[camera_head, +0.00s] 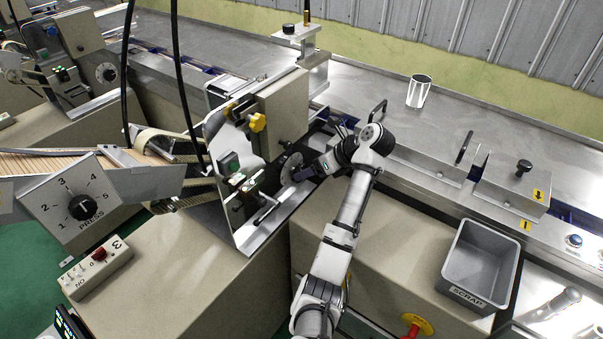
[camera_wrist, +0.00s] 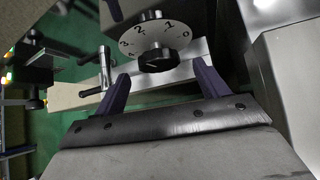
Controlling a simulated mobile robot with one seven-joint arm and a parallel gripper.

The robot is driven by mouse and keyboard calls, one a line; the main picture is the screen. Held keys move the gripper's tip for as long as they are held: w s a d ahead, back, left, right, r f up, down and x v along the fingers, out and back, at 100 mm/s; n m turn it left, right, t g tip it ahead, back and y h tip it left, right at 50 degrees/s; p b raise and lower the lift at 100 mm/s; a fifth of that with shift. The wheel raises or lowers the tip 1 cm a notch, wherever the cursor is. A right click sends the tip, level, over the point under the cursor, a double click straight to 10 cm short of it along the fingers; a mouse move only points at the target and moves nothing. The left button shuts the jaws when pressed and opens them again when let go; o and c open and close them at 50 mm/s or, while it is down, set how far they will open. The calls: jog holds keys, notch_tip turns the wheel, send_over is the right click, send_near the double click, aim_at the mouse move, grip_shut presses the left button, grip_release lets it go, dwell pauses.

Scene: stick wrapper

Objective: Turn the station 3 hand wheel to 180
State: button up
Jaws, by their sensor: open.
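A pale round dial (camera_head: 290,168) sits on the side of the station body, just left of my gripper (camera_head: 303,174). In the wrist view this numbered dial (camera_wrist: 138,40) reads 0 to 4 and has a black knob (camera_wrist: 158,60) at its lower edge, which looks like the hand wheel. My gripper (camera_wrist: 161,70) is open, with one dark finger on each side of that knob. I cannot tell whether either finger touches it. A second black knob (camera_wrist: 151,15) shows above the dial. No 180 mark is readable.
A crank handle (camera_wrist: 104,68) stands left of the fingers. The station's metal side plate (camera_head: 243,222) and a yellow knob (camera_head: 257,122) are close by. A switch box (camera_head: 97,268) marked 3 and a PRESS dial (camera_head: 80,207) lie left. A SCRAP bin (camera_head: 454,291) stands right.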

aim_at(301, 181)
jog(key=shift+x, duration=2.25)
jog(key=c, duration=1)
